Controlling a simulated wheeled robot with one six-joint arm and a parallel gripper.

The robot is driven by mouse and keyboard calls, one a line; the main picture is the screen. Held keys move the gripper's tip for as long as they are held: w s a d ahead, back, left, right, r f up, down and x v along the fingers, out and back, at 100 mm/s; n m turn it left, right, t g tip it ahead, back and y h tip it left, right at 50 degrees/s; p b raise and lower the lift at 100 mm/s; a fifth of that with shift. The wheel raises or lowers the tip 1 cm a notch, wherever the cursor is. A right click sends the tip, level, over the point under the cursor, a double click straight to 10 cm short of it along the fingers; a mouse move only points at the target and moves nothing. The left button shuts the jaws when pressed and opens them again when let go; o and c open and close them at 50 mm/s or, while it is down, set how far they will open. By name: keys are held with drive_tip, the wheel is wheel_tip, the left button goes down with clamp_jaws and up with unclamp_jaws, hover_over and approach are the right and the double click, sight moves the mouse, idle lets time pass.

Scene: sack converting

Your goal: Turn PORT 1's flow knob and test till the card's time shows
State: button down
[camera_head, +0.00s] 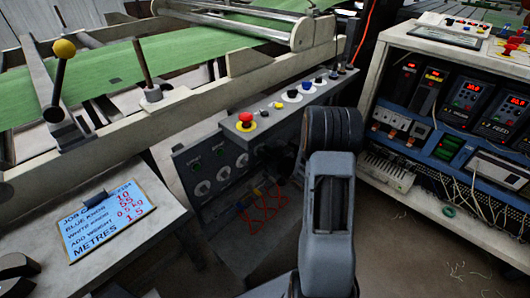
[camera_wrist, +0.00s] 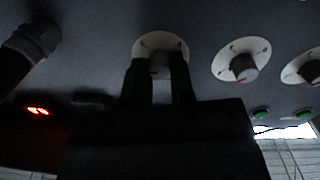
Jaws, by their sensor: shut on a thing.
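In the wrist view my gripper (camera_wrist: 160,58) is shut on a grey knob (camera_wrist: 159,66), one finger on each side of it. A round white dial plate (camera_wrist: 150,39) lies behind that knob. No port label is readable, so I cannot tell its number. Two more knobs on white dials (camera_wrist: 240,66) sit to the right. In the head view my arm hides the gripper and the held knob; the grey panel (camera_head: 183,160) shows several white dials (camera_head: 202,188). A blue job card (camera_head: 103,220) lies at lower left, with blue knob, white knob, weight and metres lines; I see no time line.
A red mushroom button (camera_head: 245,118) and several small knobs stand on the panel's top ledge. Red tubing (camera_head: 265,208) hangs below. An instrument rack (camera_head: 450,110) with red-lit displays stands at right. A yellow-balled lever (camera_head: 64,50) rises at left. Green sheet (camera_head: 135,65) spans the machine.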

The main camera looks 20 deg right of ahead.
idle(0.4)
drive_tip(key=c, duration=1)
unclamp_jaws()
drive_tip(key=p+v, duration=0.2)
drive_tip(key=v, duration=1.2)
drive_tip(key=shift+w, duration=0.1)
